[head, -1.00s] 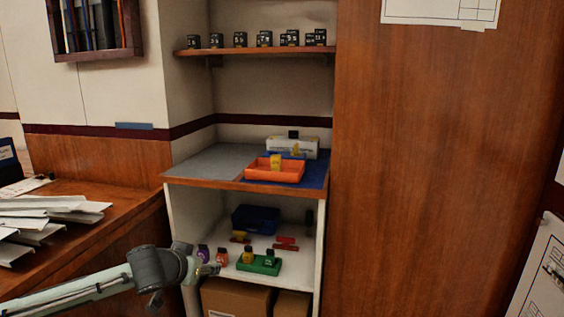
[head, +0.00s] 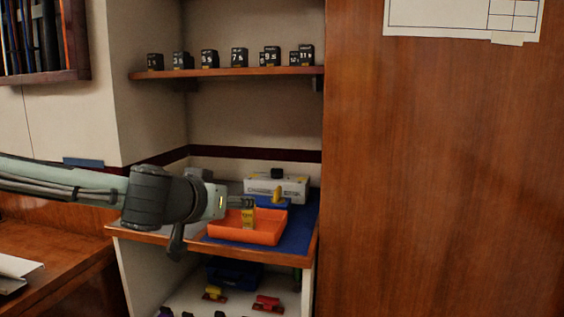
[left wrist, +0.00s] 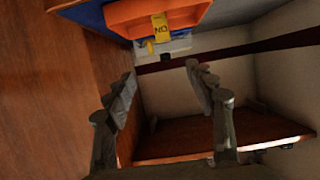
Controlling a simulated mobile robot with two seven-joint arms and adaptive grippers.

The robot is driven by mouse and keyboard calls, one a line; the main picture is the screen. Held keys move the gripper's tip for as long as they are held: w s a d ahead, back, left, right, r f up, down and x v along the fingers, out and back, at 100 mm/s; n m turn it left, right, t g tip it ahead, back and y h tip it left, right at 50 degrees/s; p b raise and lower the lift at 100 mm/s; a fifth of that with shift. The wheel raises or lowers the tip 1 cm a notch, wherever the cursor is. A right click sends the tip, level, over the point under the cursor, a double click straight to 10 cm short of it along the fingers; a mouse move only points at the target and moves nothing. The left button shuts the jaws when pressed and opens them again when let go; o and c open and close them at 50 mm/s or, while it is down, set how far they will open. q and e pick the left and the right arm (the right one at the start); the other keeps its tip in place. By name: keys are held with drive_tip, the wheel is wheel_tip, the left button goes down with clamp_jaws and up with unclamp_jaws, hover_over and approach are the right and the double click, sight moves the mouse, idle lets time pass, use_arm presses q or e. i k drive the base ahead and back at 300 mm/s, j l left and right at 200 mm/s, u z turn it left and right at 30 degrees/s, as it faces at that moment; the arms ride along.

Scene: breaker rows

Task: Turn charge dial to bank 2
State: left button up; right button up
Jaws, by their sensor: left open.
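A white box (head: 290,185) with printed lettering stands at the back of the middle shelf. A small dark and yellow piece (head: 277,193) shows at its front; I cannot tell whether it is the charge dial. The white box also shows in the left wrist view (left wrist: 172,48). A yellow block (head: 248,217) stands upright in an orange tray (head: 262,235) in front of the box. My left gripper (head: 240,203) is over the tray's left side, close to the yellow block in the picture. Its fingers are apart and empty in the left wrist view (left wrist: 161,70). My right gripper is out of view.
A blue mat (head: 308,222) lies under the tray. The upper shelf (head: 225,73) holds several numbered black blocks. A lower shelf holds a dark blue bin (head: 232,274) and red pieces (head: 267,303). A wooden panel (head: 430,180) closes off the right.

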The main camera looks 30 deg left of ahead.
sight(276, 174)
drive_tip(key=i+j, duration=0.15)
drive_tip(key=i, duration=0.3)
drive_tip(key=i+j, duration=0.2)
drive_tip(key=i, duration=0.25)
